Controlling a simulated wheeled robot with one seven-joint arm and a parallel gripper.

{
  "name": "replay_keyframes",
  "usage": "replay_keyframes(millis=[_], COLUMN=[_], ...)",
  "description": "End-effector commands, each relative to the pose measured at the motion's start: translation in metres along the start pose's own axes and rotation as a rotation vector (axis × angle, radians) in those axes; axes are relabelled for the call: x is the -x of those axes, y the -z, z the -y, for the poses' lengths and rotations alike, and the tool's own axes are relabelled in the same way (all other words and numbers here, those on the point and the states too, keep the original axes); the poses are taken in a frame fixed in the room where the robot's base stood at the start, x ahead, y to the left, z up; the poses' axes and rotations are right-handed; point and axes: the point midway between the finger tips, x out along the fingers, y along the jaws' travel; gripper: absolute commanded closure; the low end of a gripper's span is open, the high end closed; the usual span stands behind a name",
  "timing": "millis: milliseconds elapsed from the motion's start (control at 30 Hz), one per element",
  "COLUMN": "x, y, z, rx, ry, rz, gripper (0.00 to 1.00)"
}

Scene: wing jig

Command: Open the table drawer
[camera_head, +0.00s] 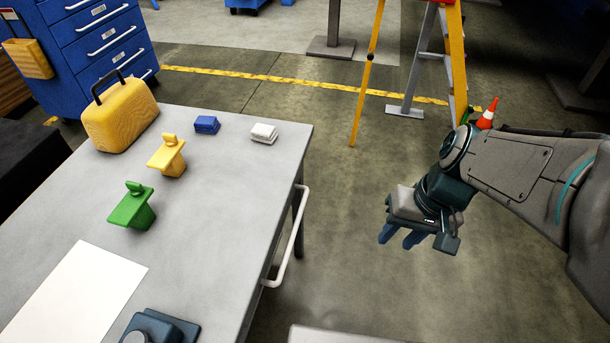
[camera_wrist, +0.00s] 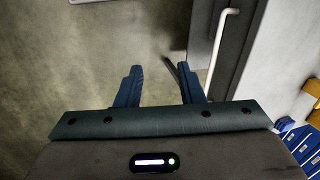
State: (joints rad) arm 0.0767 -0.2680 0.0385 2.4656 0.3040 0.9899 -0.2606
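The grey table (camera_head: 215,225) stands at the left in the head view. Its drawer has a white bar handle (camera_head: 288,240) on the table's right side. The handle also shows upright in the wrist view (camera_wrist: 219,45), to the right of my fingers. The drawer front looks flush with the table side, though most of it is hidden. My gripper (camera_head: 402,238) hangs over the floor to the right of the handle, apart from it. In the wrist view its two blue fingers (camera_wrist: 160,88) are spread with nothing between them.
On the table are a yellow case (camera_head: 120,118), a yellow part (camera_head: 168,158), a green part (camera_head: 132,208), a blue block (camera_head: 207,124), a white block (camera_head: 264,133) and a white sheet (camera_head: 75,292). A ladder (camera_head: 455,60) and orange cone (camera_head: 487,115) stand behind my arm. Floor between is clear.

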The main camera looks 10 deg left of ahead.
Motion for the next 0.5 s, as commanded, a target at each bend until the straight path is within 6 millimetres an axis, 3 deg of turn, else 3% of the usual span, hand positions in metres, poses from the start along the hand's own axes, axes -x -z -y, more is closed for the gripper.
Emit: replay_keyframes(millis=[33, 100, 267, 500], x=[-0.037, -0.065, -0.120, -0.189], y=[0.004, 0.009, 0.029, 0.079], z=[0.001, 0.010, 0.027, 0.037], rx=[-0.001, 0.008, 0.014, -0.024], ry=[0.073, 0.185, 0.458, 0.860], rz=[0.056, 0.112, 0.177, 0.106], gripper=[0.66, 0.66, 0.66, 0.66])
